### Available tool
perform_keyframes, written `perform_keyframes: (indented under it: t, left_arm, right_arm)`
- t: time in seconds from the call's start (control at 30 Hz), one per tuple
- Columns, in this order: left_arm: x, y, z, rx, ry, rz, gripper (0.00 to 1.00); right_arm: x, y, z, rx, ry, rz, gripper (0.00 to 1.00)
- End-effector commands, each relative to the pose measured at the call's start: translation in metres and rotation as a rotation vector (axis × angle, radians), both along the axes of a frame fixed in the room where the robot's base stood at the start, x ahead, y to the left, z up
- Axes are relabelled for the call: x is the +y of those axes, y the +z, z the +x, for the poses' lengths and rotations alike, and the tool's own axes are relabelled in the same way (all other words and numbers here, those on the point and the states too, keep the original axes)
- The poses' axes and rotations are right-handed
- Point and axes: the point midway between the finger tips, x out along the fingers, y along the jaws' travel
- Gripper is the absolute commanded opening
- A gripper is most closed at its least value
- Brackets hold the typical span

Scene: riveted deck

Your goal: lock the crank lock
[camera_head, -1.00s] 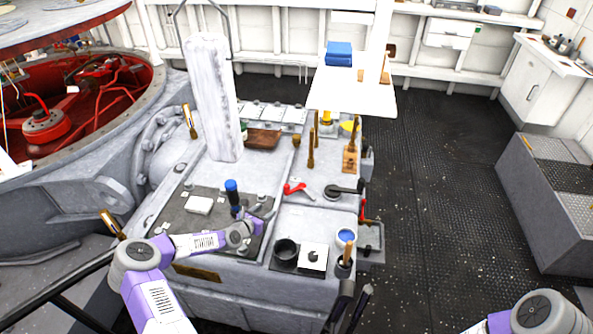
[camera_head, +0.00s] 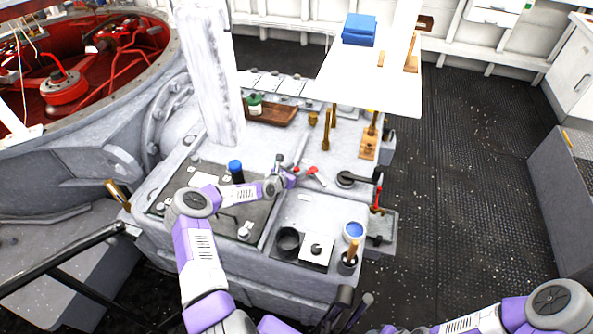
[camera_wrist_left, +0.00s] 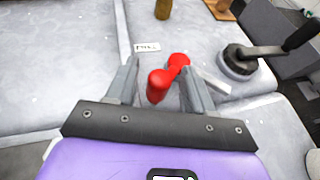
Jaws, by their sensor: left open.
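A red-handled crank (camera_head: 316,175) sits on the pale grey bench top, just right of my left gripper (camera_head: 294,168). In the left wrist view the red handle (camera_wrist_left: 158,84) stands between the two grey fingers of my left gripper (camera_wrist_left: 158,80). The fingers are open, with a gap on both sides of the red grip. A second crank (camera_head: 357,180), with a dark round hub and black handle, lies to the right; it also shows in the left wrist view (camera_wrist_left: 245,62). I cannot tell which crank is the crank lock. My right gripper is not in view.
A blue-capped item (camera_head: 236,170) stands left of my left gripper. A dark cup (camera_head: 288,242), white square plate (camera_head: 316,248) and blue-filled pot (camera_head: 353,231) stand nearer. A tall white post (camera_head: 210,80) rises behind. A red-handled valve (camera_head: 377,200) is on the right side.

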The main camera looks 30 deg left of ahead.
Motion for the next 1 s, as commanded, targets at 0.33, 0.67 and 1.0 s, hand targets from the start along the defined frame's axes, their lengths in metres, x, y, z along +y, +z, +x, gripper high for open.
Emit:
perform_keyframes:
  t: [0.33,0.67,1.0]
  left_arm:
    - [-0.0006,-0.0020,0.0050,0.000,0.000,0.001,0.53]
    - [-0.0007,-0.0017,0.0049,0.000,0.000,0.001,0.08]
    - [-0.0001,-0.0014,0.0041,0.000,0.003,0.000,0.00]
  right_arm:
    - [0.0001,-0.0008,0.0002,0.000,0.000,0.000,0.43]
    - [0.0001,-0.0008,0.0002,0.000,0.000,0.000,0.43]
    - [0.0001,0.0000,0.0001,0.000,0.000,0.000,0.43]
